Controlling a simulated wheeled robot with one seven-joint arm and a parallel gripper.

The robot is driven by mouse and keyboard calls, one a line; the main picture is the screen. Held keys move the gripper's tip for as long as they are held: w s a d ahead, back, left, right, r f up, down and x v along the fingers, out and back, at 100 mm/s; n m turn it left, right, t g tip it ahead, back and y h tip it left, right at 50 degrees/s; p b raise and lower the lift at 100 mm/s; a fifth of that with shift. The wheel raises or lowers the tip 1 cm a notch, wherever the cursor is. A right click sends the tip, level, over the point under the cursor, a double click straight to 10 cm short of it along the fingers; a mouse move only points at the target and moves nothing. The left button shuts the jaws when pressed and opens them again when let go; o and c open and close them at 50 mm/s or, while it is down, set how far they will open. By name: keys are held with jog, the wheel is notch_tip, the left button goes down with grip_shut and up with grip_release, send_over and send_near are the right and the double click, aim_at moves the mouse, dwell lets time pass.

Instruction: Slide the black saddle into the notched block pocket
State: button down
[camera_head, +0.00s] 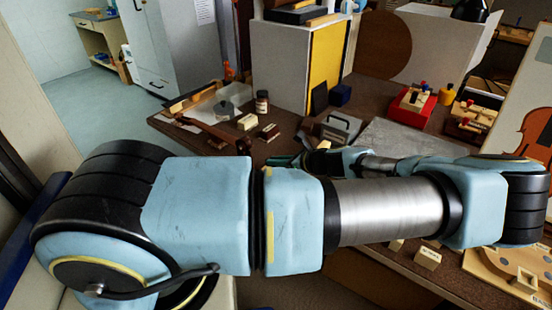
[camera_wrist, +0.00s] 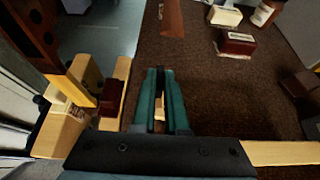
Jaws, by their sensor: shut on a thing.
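In the wrist view my gripper (camera_wrist: 160,72) has teal fingers close together, pointing away over the brown bench top. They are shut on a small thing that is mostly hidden. A dark sliver between the tips may be the black saddle, but its shape is unclear. A small pale patch shows lower in the gap. At the left stand pale wooden blocks (camera_wrist: 62,130) with a dark red piece (camera_wrist: 110,97) beside them. I cannot tell whether one is the notched block, and I see no clear pocket.
A cream block (camera_wrist: 225,15), a dark red block (camera_wrist: 237,42) and a jar (camera_wrist: 264,12) stand at the far right of the wrist view. A white-and-yellow box (camera_head: 280,65) and a red box (camera_head: 412,107) stand farther back.

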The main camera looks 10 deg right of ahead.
jog(key=shift+f, duration=0.55)
jog(key=shift+f+b, duration=0.45)
jog(key=shift+f, duration=0.6)
dwell(1.8)
jog(key=c, duration=0.9)
grip_release()
jog(key=shift+o, duration=0.2)
jog(key=b+v, duration=0.3)
jog(key=v, duration=0.7)
jog(key=shift+s+d+r, duration=0.2)
jog(key=shift+s+r, duration=0.05)
jog(key=shift+r, duration=0.05)
jog(key=shift+s, duration=0.1)
